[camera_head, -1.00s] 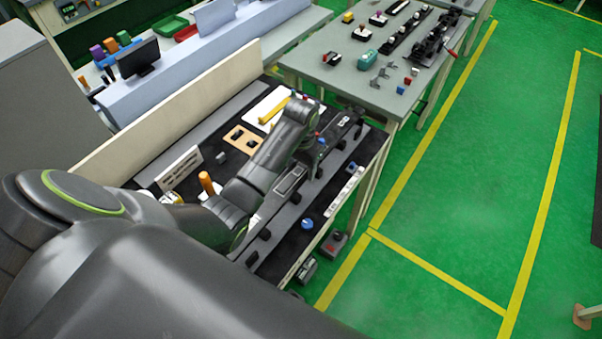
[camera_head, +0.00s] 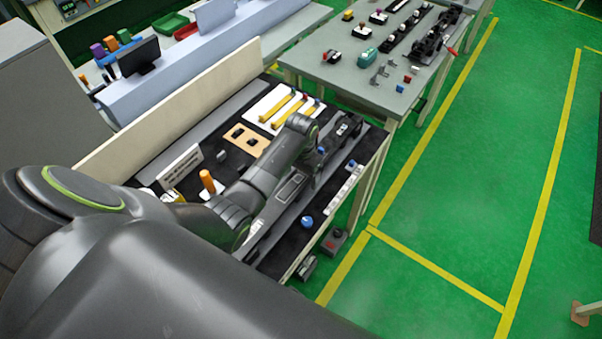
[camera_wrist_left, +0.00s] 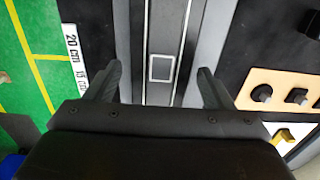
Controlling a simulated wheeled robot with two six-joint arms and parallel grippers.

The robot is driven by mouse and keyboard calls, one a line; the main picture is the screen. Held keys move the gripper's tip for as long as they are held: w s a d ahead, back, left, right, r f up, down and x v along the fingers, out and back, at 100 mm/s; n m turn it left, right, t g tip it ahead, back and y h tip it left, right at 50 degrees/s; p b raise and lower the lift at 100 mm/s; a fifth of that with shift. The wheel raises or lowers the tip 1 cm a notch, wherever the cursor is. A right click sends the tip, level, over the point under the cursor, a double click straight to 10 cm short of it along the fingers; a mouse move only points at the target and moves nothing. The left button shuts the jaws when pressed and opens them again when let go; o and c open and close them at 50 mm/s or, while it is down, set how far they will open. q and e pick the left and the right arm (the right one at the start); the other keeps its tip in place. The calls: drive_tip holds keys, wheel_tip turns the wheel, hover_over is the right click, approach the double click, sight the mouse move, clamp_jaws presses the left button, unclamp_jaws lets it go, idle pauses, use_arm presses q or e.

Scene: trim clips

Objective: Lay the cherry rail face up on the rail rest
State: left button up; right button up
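Yellow bars with small coloured ends lie on a white board (camera_head: 256,111) at the back of the bench; one bar (camera_head: 290,110) has a reddish end. I cannot tell whether one of them is the cherry rail. A long dark channel-like fixture (camera_head: 292,184), perhaps the rail rest, runs along the bench under my left arm. It also shows in the left wrist view (camera_wrist_left: 161,30) with a pale square outline. My left gripper (camera_wrist_left: 158,85) is open and empty above it, fingers on either side. In the head view the fingers (camera_head: 314,160) are mostly hidden. My right gripper is out of view.
A tan block (camera_head: 247,140) with dark knobs, an orange upright handle (camera_head: 207,181) and a small sign (camera_head: 180,166) stand left of my arm. A blue knob (camera_head: 307,222) and a white scale strip (camera_head: 345,187) lie near the front edge. A second table (camera_head: 350,75) stands behind.

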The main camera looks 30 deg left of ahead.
use_arm(q)
drive_tip(key=shift+r, duration=0.15)
wheel_tip(320, 180, up, 9)
drive_tip(key=b, duration=0.2)
drive_tip(key=shift+b, duration=0.3)
drive_tip(key=shift+r+p, duration=1.15)
drive_tip(key=shift+r, duration=0.35)
drive_tip(key=shift+f, duration=0.1)
